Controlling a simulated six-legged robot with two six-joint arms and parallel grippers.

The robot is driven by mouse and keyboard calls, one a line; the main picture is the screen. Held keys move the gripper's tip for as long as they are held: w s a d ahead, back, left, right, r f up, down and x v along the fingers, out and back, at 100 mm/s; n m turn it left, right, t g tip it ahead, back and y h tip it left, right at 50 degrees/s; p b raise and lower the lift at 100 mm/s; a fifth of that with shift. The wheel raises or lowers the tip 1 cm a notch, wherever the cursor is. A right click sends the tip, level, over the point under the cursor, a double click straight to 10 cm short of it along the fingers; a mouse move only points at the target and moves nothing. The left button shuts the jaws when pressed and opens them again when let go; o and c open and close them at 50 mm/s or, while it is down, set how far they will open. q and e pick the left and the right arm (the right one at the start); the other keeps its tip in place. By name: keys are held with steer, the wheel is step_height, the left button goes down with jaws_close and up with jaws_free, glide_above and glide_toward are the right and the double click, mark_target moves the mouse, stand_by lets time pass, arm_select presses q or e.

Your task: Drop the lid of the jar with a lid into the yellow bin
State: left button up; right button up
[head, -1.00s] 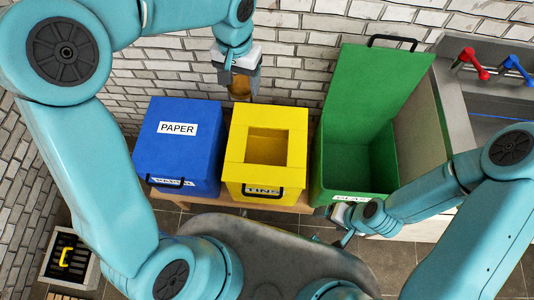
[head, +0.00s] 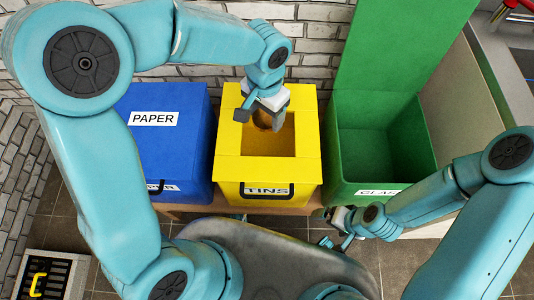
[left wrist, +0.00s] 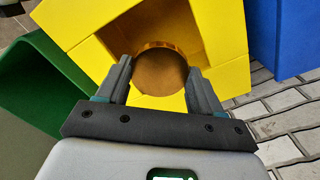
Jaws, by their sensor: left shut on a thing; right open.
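The jar lid is a round copper-brown disc (left wrist: 160,72), held between the fingers of my left gripper (left wrist: 158,84) in the left wrist view. In the head view the lid (head: 263,119) shows partly below my left gripper (head: 262,114), over the square opening of the yellow bin (head: 229,138). The bin, labelled TINS, also fills the middle of the left wrist view (left wrist: 100,45). I cannot tell how far the lid is above the opening. My right gripper (head: 338,241) is open and empty, low in front of the green bin. The jar is not in view.
A blue PAPER bin (head: 170,142) stands left of the yellow one. A green bin (head: 384,150) with its lid raised stands to the right. A brick wall (head: 310,40) is behind, and a grey sink unit is at far right.

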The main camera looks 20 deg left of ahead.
arm_select(q)
step_height(320, 180, down, 4)
steer(key=shift+a+b, duration=0.1)
steer(key=shift+b, duration=1.15)
steer(key=shift+w+f, duration=0.1)
steer(key=shift+f, duration=0.1)
steer(key=shift+r, duration=0.1)
steer(key=o, duration=1.2)
steer(key=shift+c, duration=0.2)
steer(key=shift+r, duration=0.1)
step_height(320, 180, up, 16)
steer(key=p, duration=0.4)
steer(key=shift+r, duration=0.15)
